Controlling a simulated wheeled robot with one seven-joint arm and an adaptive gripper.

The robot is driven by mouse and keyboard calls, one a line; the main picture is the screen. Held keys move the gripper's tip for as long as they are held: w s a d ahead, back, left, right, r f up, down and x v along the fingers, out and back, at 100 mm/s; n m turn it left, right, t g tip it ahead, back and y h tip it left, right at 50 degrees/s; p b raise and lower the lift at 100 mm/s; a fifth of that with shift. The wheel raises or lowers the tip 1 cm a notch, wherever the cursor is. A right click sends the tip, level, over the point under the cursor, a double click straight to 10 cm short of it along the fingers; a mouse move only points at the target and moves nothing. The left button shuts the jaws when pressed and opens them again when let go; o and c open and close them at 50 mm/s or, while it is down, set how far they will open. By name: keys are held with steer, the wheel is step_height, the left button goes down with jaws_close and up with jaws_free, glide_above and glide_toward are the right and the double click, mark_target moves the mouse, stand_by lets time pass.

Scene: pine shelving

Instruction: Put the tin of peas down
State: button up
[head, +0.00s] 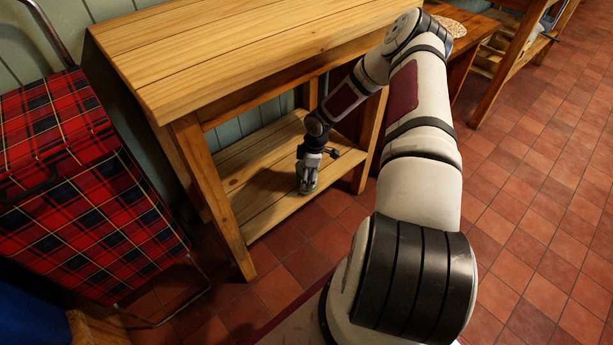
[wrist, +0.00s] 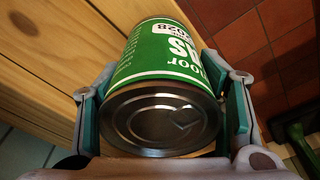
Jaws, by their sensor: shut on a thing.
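The tin of peas (wrist: 160,110) is green with white lettering and a bare metal end, and it fills the middle of the wrist view. My gripper (wrist: 162,98) is shut on it, with one finger pad on each side. In the head view, my gripper (head: 307,178) is at the front edge of the low pine shelf (head: 240,185), under the upper top. The tin is small and mostly hidden by the gripper there. I cannot tell whether it touches the shelf boards.
The pine top (head: 230,50) overhangs the low shelf, and a front leg (head: 210,190) stands left of my gripper. A red tartan trolley bag (head: 80,190) stands at the left. The low shelf's boards are bare left of my gripper. Red tiles (head: 530,230) cover the floor.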

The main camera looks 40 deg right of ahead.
steer(key=o, duration=1.6)
steer(key=shift+f, duration=0.1)
steer(key=r+p, duration=0.1)
steer(key=r, duration=0.4)
steer(key=d+r+p, duration=0.1)
steer(key=r, duration=0.1)
steer(key=shift+s+r+p, duration=0.35)
steer(key=shift+s, duration=0.05)
